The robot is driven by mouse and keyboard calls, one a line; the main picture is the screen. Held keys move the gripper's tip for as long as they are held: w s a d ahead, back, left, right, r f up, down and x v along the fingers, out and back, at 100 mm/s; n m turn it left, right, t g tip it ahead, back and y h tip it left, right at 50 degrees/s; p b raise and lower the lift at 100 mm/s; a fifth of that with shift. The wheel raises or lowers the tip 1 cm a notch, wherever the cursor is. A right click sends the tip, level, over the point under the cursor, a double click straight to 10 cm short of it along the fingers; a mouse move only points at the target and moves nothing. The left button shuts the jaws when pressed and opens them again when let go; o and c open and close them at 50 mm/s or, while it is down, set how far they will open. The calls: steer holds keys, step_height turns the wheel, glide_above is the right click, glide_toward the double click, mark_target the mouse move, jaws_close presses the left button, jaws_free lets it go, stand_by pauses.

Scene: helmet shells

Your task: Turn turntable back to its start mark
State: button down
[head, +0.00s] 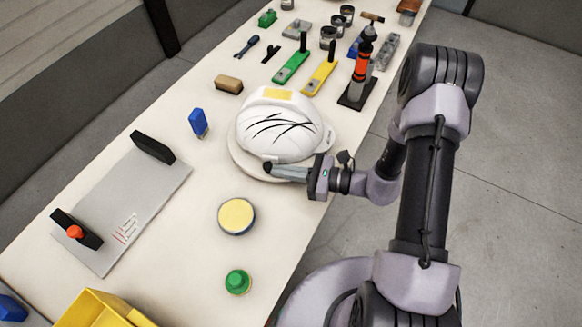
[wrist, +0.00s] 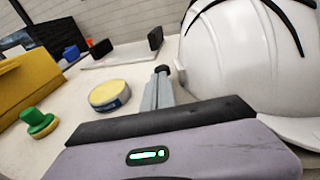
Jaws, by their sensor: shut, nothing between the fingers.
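A white helmet shell (head: 275,128) with black curved lines and a yellow patch sits on a pale round turntable (head: 240,160). The helmet hides most of the turntable, and I cannot make out a start mark. My gripper (head: 268,168) is shut and empty at the near edge of the turntable, low beside the helmet. I cannot tell whether its tip touches the turntable or helmet. In the wrist view my gripper (wrist: 162,72) points past the left side of the helmet (wrist: 245,65).
A grey plate with black clamps (head: 125,205) lies left. A blue item (head: 198,122) stands left of the helmet. An orange-and-black tool (head: 361,65) stands behind. A yellow bin (head: 95,308) is at the front.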

mark_target(267, 171)
steer(key=shift+a, duration=0.9)
steer(key=shift+x, duration=1.2)
steer(key=shift+s+a+r, duration=0.1)
steer(key=shift+a+r, duration=0.05)
steer(key=shift+r, duration=0.05)
